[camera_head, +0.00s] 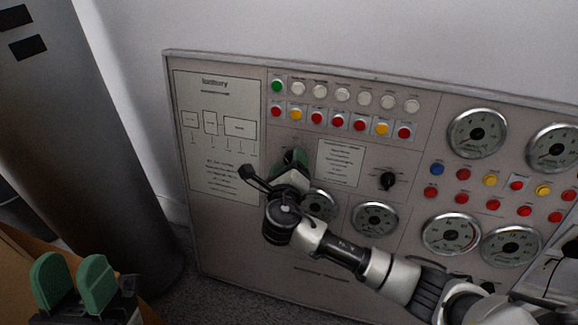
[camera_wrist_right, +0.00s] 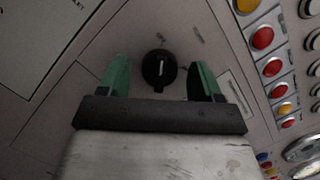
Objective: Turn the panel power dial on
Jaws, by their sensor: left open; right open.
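A grey control panel (camera_head: 240,245) stands against the wall. In the right wrist view a round black dial (camera_wrist_right: 159,68) with a white pointer line sits on the panel. My right gripper (camera_wrist_right: 161,80) is open, with one green finger on each side of the dial and a visible gap on both sides. In the head view my right gripper (camera_head: 292,160) is at the panel's left-middle part, and it hides that dial. My left gripper (camera_head: 75,282) is open and empty at the lower left, away from the panel.
Another black knob (camera_head: 388,181) is right of my right gripper. Rows of coloured buttons (camera_head: 338,121) run above it, and round gauges (camera_head: 375,218) lie below and to the right. A dark grey column (camera_head: 90,130) stands at the left.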

